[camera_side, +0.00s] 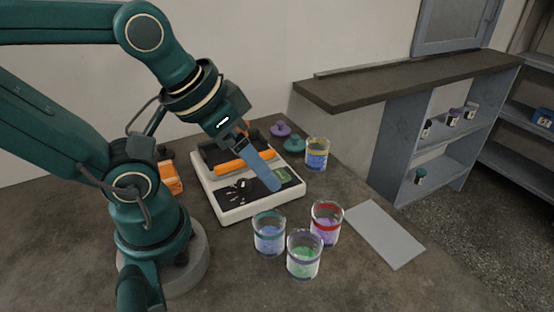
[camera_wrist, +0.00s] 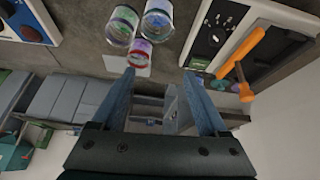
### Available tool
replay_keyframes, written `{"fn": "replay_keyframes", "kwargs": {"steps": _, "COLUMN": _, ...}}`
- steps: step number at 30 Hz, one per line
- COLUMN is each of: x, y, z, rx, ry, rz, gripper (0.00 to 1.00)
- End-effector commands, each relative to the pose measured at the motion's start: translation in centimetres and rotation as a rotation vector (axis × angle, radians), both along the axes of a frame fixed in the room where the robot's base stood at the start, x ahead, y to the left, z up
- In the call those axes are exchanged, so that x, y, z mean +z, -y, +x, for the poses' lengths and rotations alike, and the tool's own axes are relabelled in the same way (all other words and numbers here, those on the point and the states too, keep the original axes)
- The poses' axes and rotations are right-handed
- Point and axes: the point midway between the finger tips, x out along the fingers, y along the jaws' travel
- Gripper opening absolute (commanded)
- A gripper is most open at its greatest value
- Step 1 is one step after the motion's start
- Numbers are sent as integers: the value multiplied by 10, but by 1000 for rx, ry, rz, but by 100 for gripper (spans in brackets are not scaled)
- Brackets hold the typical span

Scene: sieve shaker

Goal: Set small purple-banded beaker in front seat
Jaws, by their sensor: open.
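The purple-banded beaker (camera_side: 304,262) has green contents and stands upright on the table, nearest the side camera. In the wrist view a beaker with green contents (camera_wrist: 121,24) appears to be the same one, at the top. A white shaker (camera_side: 232,213) with a dark bed and an orange bar stands behind the beakers; its edge also shows in the wrist view (camera_wrist: 203,42). I cannot make out a front seat clearly. My gripper (camera_side: 275,186) is open and empty, its blue fingers over the shaker in the side view; they are spread in the wrist view (camera_wrist: 158,72).
Beside the purple-banded beaker stand a teal-banded beaker (camera_side: 268,238) and a red-banded beaker (camera_side: 326,226). A yellow-banded beaker (camera_side: 316,157) stands behind the shaker, near purple (camera_side: 280,130) and teal (camera_side: 294,145) lids. A grey plate (camera_side: 385,235) lies at right.

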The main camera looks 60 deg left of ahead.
Motion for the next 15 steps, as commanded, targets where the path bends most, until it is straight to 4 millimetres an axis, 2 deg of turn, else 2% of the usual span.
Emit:
{"fn": "replay_keyframes", "kwargs": {"steps": 3, "x": 8, "y": 2, "z": 9, "rx": 113, "ry": -6, "rz": -67, "gripper": 77}}
{"fn": "replay_keyframes", "kwargs": {"steps": 8, "x": 6, "y": 13, "z": 24, "rx": 229, "ry": -90, "rz": -142, "gripper": 77}}
{"fn": "replay_keyframes", "kwargs": {"steps": 15, "x": -16, "y": 43, "z": 46, "rx": 348, "ry": -271, "rz": -181, "gripper": 77}}
